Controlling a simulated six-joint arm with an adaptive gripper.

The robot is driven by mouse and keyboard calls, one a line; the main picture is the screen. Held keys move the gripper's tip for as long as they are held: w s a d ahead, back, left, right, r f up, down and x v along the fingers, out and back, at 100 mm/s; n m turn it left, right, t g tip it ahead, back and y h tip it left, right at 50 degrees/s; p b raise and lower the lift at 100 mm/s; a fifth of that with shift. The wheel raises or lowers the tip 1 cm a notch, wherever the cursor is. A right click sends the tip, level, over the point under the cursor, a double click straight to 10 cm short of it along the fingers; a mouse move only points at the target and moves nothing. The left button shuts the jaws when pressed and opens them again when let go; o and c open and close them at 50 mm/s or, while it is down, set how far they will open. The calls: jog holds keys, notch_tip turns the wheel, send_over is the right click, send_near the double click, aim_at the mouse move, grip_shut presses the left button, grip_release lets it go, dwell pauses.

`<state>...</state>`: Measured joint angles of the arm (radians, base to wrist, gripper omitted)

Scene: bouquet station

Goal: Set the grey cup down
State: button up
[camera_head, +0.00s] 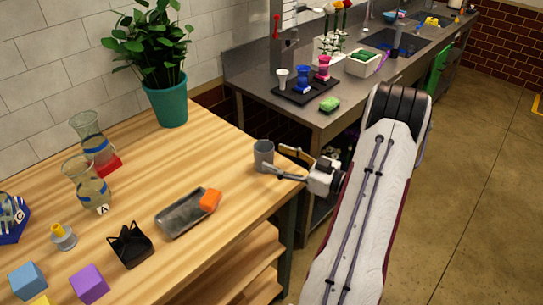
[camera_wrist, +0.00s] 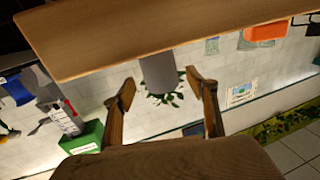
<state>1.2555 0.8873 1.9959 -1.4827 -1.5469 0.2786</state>
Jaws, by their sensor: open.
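The grey cup (camera_head: 263,153) stands upright on the wooden table (camera_head: 225,150) near its right edge in the head view. My gripper (camera_head: 277,160) reaches in from the right at the cup, with its fingers apart. In the wrist view, which looks upside down, the cup (camera_wrist: 158,70) meets the table (camera_wrist: 160,30) and shows between the two open fingertips (camera_wrist: 161,82). Small gaps show between the cup and the fingers there. The cup's inside is mostly hidden.
A potted plant (camera_head: 165,80), glass vases (camera_head: 85,185) and a black holder (camera_head: 130,245) stand farther left. The grey counter (camera_head: 310,117) is behind. Bare wood surrounds the cup's left side.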

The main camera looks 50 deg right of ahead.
jog(key=v, duration=0.8)
jog(key=shift+s, duration=0.25)
dwell(0.6)
jog(key=w+r+g+h, duration=0.4)
jog(key=w+r+h, duration=0.4)
jog(key=w+r, duration=0.65)
jog(key=a+r+m+g+h, duration=0.1)
jog(key=a+r+m+g, duration=0.1)
jog(key=a+r, duration=0.3)
jog(key=s+a+f+g+y, duration=0.1)
jog(key=s+a+g, duration=0.1)
jog(key=s+a, duration=0.6)
jog(key=s+a+f+g+y, duration=0.1)
jog(key=s+a+g+y, duration=0.1)
jog(key=s+a, duration=0.6)
jog(key=s+a+f+g+y, duration=0.2)
jog(key=s+a, duration=0.6)
jog(key=a, duration=1)
